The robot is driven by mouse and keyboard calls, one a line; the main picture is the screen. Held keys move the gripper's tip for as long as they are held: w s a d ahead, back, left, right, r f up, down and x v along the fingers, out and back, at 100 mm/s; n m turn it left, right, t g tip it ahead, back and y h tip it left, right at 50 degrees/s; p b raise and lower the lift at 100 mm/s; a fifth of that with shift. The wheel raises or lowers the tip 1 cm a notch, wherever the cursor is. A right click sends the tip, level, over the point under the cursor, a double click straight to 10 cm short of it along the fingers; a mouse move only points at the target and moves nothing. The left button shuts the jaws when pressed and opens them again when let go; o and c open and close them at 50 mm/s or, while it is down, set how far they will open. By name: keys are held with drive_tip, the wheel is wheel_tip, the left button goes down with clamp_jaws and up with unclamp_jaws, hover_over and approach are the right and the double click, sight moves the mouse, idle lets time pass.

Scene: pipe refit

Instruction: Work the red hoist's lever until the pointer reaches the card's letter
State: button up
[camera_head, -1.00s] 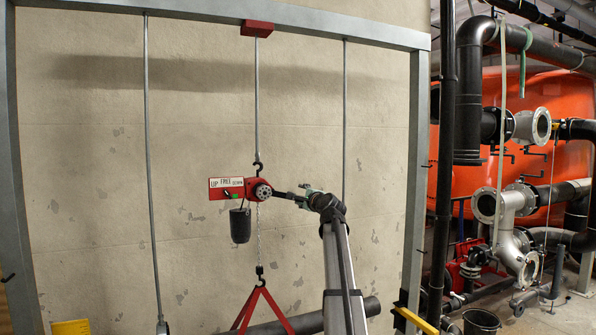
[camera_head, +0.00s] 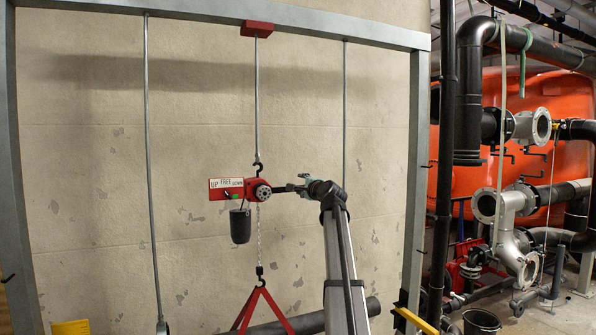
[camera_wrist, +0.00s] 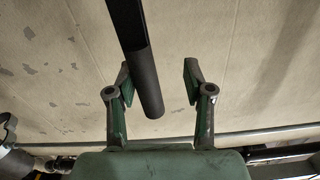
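The red hoist (camera_head: 252,189) hangs from a hook on a rod under the frame's top beam. Its label plate (camera_head: 226,183) reads UP, FREE and, less clearly, DOWN, with a small green mark below. The dark lever (camera_head: 284,188) sticks out to the right, about level. My gripper (camera_head: 303,184) is at the lever's outer end. In the wrist view my gripper (camera_wrist: 160,78) is open, with the lever (camera_wrist: 139,60) between its fingers, close to the left finger and clear of the right. I cannot make out the pointer or the card's letter.
A black bucket (camera_head: 240,226) hangs under the hoist. A chain runs down to a red sling (camera_head: 263,305) above a dark pipe (camera_head: 300,322). A yellow piece (camera_head: 70,327) shows at the bottom left. Grey frame posts (camera_head: 415,180) stand either side.

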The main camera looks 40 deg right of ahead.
drive_tip(key=shift+n, duration=0.8)
drive_tip(key=shift+w+a+r, duration=0.1)
drive_tip(key=shift+a+r, duration=0.15)
drive_tip(key=shift+r, duration=0.75)
drive_tip(key=shift+a+r, duration=0.2)
drive_tip(key=shift+r, duration=0.8)
drive_tip(key=shift+f, duration=0.1)
drive_tip(key=shift+d+f+m, duration=0.2)
drive_tip(key=shift+f+m, duration=0.2)
drive_tip(key=shift+f, duration=0.6)
drive_tip(key=shift+d+f+m, duration=0.2)
drive_tip(key=shift+f+m, duration=0.2)
drive_tip(key=shift+f, duration=0.55)
drive_tip(key=shift+m, duration=0.7)
wheel_tip(320, 180, down, 4)
drive_tip(key=shift+f, duration=0.1)
